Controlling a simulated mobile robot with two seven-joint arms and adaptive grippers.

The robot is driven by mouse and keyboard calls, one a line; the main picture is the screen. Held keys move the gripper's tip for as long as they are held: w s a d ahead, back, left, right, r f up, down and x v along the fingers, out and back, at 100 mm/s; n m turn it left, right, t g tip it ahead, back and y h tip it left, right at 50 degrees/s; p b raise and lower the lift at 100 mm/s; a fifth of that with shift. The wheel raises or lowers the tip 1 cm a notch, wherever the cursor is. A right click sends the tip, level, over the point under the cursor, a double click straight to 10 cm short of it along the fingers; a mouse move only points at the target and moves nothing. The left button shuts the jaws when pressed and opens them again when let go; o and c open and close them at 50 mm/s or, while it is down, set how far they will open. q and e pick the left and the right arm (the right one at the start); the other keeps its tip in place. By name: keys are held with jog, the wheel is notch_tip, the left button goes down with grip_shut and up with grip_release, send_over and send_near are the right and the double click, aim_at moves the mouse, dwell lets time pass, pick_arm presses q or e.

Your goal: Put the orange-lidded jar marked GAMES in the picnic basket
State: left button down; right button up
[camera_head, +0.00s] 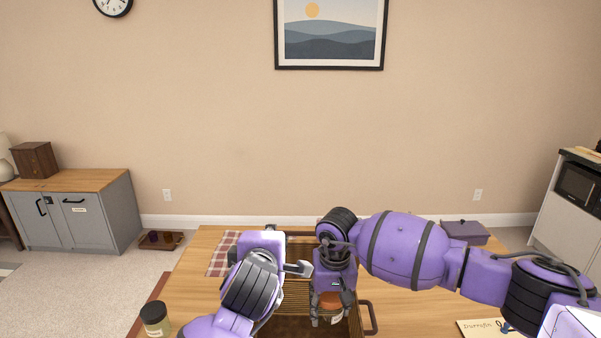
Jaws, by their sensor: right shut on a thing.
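The orange-lidded jar (330,299) is low in the middle of the head view, with a pale label partly visible. My right gripper (331,317) points down and is shut around it. The jar is over or inside the opening of the brown picnic basket (371,320); I cannot tell whether it touches the bottom. The label's word is too small to read.
A dark-lidded jar (155,319) stands at the wooden table's (400,316) left front. A checked cloth (222,254) lies behind the left arm. A purple box (465,231) is at the back right. A written card (487,328) lies at the front right.

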notch_tip(320, 180, down, 14)
jog(key=shift+f, duration=0.2)
jog(key=o, duration=1.4)
jog(key=o, duration=0.6)
jog(key=shift+c, duration=0.2)
jog(key=shift+r, duration=0.1)
